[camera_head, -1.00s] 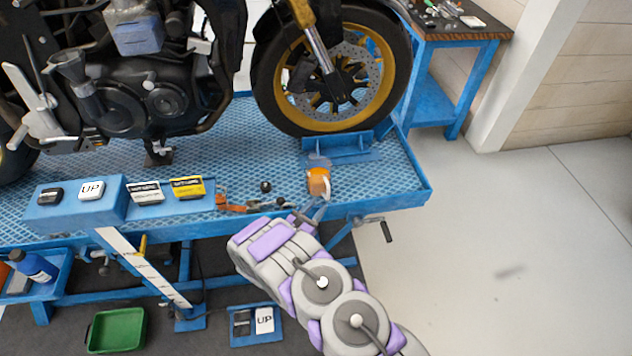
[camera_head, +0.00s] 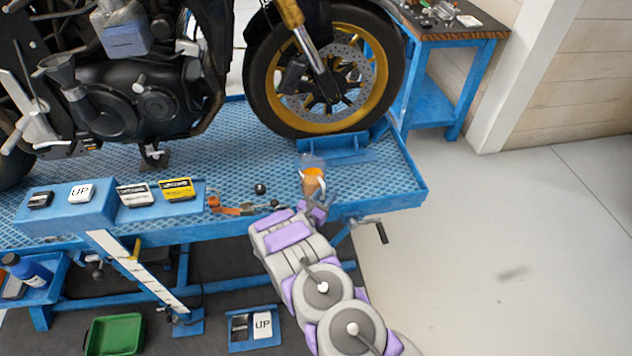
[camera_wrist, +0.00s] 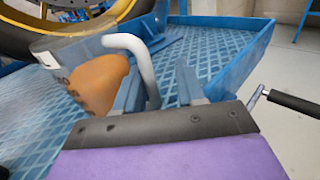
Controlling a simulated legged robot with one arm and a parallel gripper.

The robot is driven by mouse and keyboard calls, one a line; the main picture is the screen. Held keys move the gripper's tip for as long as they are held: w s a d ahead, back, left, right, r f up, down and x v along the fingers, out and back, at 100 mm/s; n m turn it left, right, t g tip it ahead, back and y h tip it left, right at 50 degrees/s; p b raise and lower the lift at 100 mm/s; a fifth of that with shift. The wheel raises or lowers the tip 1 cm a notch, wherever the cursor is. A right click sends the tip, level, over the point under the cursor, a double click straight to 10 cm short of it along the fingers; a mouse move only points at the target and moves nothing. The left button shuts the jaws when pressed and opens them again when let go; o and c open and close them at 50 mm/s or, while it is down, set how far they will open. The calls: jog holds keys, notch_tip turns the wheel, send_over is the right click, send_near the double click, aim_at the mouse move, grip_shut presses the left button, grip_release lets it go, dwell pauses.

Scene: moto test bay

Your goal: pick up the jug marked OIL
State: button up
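The jug (camera_head: 312,182) stands on the blue lift platform below the front wheel. It looks clear with orange contents and a pale handle. In the wrist view the jug (camera_wrist: 98,82) is close, at the left, with faint dark marking on its side that I cannot read. Its white handle (camera_wrist: 143,66) reaches down between my two fingers. My gripper (camera_head: 318,207) is at the jug's near side; in the wrist view my gripper (camera_wrist: 160,82) is open, with a gap to the right of the handle. The handle's lower end is hidden by the gripper.
A motorcycle wheel (camera_head: 325,75) stands behind the jug. Orange-handled tools (camera_head: 235,208) and a small dark piece (camera_head: 260,188) lie to the left. A crank handle (camera_head: 381,232) sticks out at the platform's front right. A blue stand (camera_head: 60,215) holds several labelled items.

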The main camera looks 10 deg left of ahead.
jog(key=shift+a+f, duration=0.15)
jog(key=shift+a, duration=0.9)
jog(key=c, duration=0.5)
jog(key=shift+c, duration=0.6)
jog(key=shift+d, duration=0.25)
grip_shut()
jog(key=shift+d, duration=0.55)
jog(key=shift+a, duration=0.65)
jog(key=shift+d, duration=0.45)
jog(key=shift+a, duration=0.2)
